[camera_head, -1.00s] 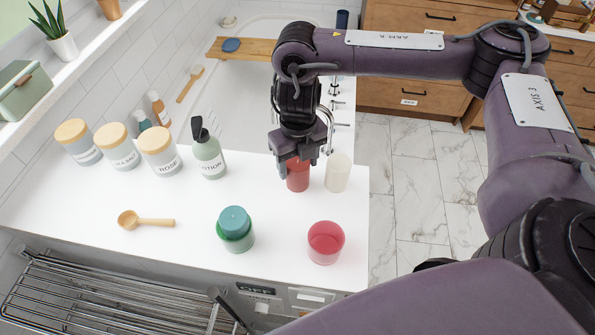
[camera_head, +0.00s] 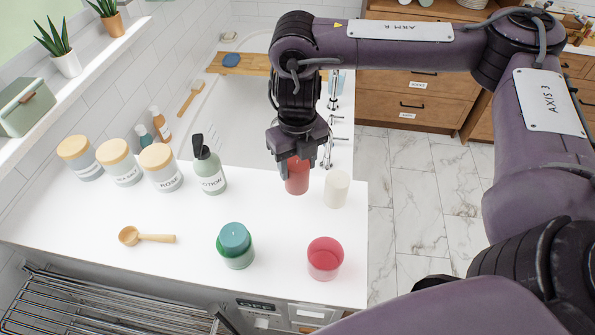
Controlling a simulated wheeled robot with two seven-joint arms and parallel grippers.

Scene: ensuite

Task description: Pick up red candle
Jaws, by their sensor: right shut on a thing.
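The red candle (camera_head: 297,177) is a small upright cylinder near the back right of the white counter (camera_head: 180,240). My right gripper (camera_head: 294,160) comes down from above and is shut on its upper part. The jaws hide the candle's top. I cannot tell whether the candle's base still touches the counter. A cream candle (camera_head: 336,189) stands upright just to the right of the red one, apart from it. My left gripper is out of view.
A red glass (camera_head: 325,259) and a green jar with a teal candle (camera_head: 235,243) stand at the front. A lotion bottle (camera_head: 208,166), several lidded jars (camera_head: 161,167) and a wooden scoop (camera_head: 147,237) are to the left. A bathtub (camera_head: 245,115) lies behind.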

